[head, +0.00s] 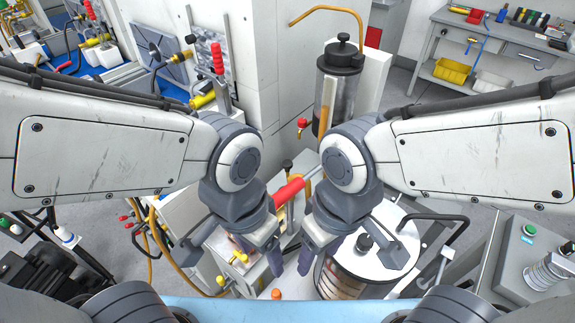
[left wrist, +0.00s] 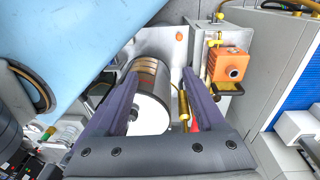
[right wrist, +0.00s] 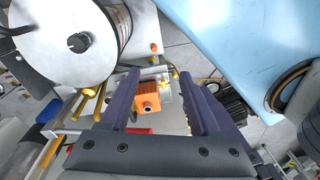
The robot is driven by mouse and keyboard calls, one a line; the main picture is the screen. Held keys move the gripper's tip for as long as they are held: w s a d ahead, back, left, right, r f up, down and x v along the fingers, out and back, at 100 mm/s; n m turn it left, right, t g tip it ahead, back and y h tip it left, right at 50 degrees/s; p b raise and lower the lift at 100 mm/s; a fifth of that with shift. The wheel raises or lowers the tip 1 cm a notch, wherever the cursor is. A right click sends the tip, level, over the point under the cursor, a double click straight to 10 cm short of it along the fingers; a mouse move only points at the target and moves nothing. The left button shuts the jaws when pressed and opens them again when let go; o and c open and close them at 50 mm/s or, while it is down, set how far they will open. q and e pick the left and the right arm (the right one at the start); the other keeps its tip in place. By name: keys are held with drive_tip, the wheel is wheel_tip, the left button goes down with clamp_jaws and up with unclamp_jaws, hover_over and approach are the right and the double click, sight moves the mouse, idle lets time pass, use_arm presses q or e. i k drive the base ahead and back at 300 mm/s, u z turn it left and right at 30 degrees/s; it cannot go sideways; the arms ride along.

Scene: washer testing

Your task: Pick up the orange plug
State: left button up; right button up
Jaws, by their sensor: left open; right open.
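The orange plug (head: 277,293) shows as a small orange knob low in the head view, just in front of my grippers. It also shows in the left wrist view (left wrist: 179,37), beyond the fingertips on a pale panel, and in the right wrist view (right wrist: 154,47). My left gripper (head: 262,258) is open and empty, above and behind the plug. Neither gripper touches the plug. Its lower part is too small to make out.
An orange block with a dark port (left wrist: 231,64) sits near the plug. A metal drum with a white lid (head: 385,262) stands on the right. A red-handled bar (head: 288,191) lies behind the grippers. A light blue surface (head: 225,308) fills the near edge.

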sight(276, 295)
drive_tip(key=u, duration=0.05)
drive_tip(key=k, duration=0.5)
drive_tip(key=z, duration=1.95)
drive_tip(key=k, duration=0.6)
drive_tip(key=u, duration=1.7)
drive_tip(key=i, duration=0.5)
drive_tip(key=z, duration=0.05)
